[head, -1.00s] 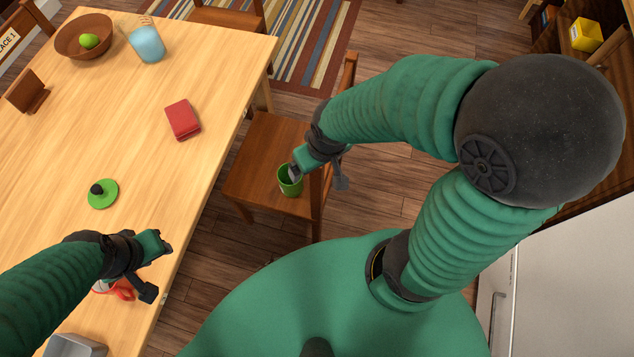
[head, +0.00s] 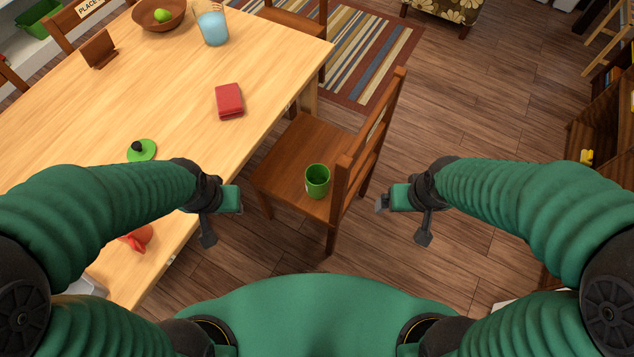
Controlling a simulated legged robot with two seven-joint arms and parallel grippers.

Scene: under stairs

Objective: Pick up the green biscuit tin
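The green biscuit tin (head: 317,181) stands upright and open-topped on the seat of the wooden chair (head: 288,160). Its green lid (head: 142,150) with a black knob lies on the table, partly hidden by my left arm. My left gripper (head: 221,219) is open and empty by the table's right edge, left of the tin and apart from it. My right gripper (head: 404,220) is open and empty, to the right of the chair and the tin, touching neither.
The chair's backrest (head: 370,140) rises between the tin and my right gripper.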

